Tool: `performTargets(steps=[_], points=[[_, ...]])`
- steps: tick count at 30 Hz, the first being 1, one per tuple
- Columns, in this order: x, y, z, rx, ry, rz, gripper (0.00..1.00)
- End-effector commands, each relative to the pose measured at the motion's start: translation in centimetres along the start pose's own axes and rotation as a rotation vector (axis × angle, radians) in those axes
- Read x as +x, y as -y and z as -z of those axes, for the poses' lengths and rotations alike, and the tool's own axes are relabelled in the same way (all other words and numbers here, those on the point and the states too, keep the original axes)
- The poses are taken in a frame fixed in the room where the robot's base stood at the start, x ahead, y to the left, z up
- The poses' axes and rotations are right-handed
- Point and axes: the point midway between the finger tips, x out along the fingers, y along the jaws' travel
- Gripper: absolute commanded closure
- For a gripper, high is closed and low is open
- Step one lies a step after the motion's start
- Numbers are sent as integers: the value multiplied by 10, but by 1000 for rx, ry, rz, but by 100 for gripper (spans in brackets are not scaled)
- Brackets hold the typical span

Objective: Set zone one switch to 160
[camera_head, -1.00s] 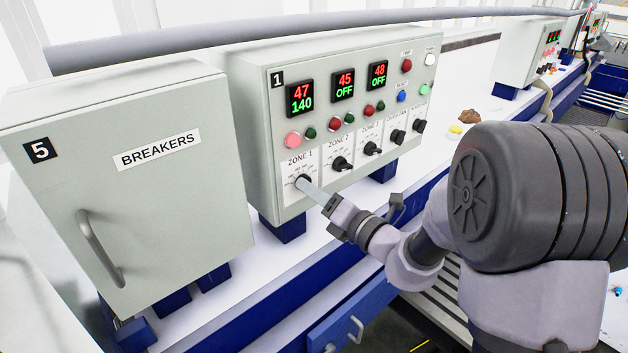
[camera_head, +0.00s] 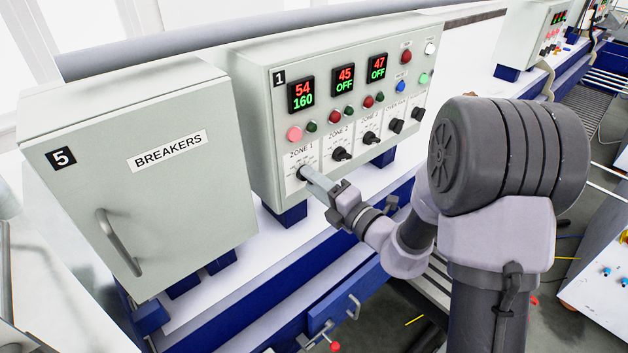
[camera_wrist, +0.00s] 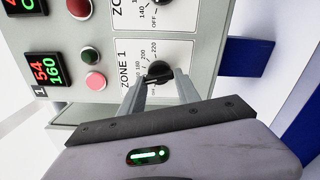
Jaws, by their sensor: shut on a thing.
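The zone one switch (camera_wrist: 158,72) is a black rotary knob on a white plate marked ZONE 1, at the lower left of control panel 1 (camera_head: 262,150). My gripper (camera_head: 306,176) reaches it from the front right, its fingers hiding much of the knob. In the wrist view my gripper (camera_wrist: 160,88) has a finger on either side of the knob and is shut on it. The zone one display (camera_head: 301,95) reads 54 in red and 160 in green. It also shows in the wrist view (camera_wrist: 50,70). The knob's pointer is hard to read.
Other knobs sit close to the right, such as the zone two knob (camera_head: 341,154), with a display reading 45 OFF above it. A pink button (camera_head: 294,134) is above the zone one plate. The breakers cabinet (camera_head: 140,190) with a handle stands to the left.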

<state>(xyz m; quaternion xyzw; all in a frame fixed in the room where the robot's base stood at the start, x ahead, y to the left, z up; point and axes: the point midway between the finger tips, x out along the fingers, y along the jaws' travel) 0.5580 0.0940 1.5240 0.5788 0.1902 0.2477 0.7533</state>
Motion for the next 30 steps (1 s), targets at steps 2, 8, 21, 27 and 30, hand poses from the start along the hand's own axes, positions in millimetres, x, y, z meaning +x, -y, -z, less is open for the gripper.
performTargets(steps=[2, 8, 21, 27, 30], points=[[0, 0, 0, 0, 1, 0, 100], [0, 0, 0, 0, 1, 0, 100], [-2, 0, 0, -1, 1, 0, 39], [-40, 4, -1, -2, 6, 2, 39], [-75, 4, -2, -2, 8, 2, 39]])
